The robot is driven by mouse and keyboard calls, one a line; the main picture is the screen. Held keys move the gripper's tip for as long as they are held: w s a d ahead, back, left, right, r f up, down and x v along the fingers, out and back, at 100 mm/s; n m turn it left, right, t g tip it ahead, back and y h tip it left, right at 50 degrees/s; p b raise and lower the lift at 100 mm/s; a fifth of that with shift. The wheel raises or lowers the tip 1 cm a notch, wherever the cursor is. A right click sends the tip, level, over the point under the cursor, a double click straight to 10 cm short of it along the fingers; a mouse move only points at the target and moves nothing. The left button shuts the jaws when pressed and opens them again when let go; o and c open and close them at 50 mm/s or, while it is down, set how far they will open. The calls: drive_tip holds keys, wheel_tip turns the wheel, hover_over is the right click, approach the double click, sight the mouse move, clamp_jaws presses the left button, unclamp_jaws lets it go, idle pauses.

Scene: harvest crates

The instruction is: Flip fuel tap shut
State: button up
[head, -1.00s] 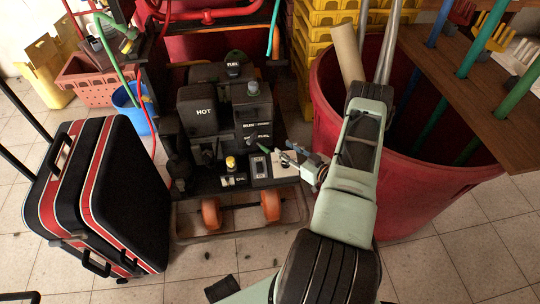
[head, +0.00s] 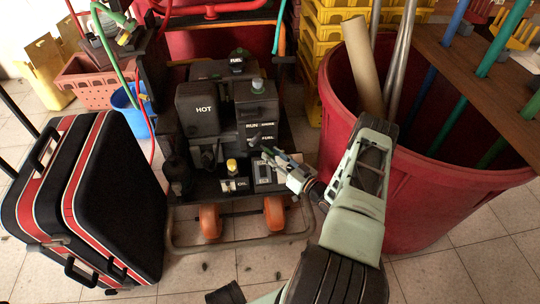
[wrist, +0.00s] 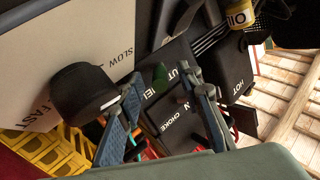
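A small green lever, probably the tap's handle, shows in the wrist view (wrist: 160,78). It lies beside a partly hidden label on the black panel. My gripper (wrist: 161,82) is open, with one blue-grey finger on each side of the green lever. I cannot tell whether either finger touches it. In the head view, my gripper (head: 276,158) reaches the unit's right front from the right, and hides part of the tap area.
A black knob (wrist: 85,92) on the SLOW/FAST plate is close to the left finger. A red bin (head: 430,200) with tubes stands right of the unit. A black and red suitcase (head: 110,210) stands left.

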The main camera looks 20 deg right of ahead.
drive_tip(key=shift+x, duration=1.05)
drive_tip(key=shift+c, duration=0.2)
clamp_jaws()
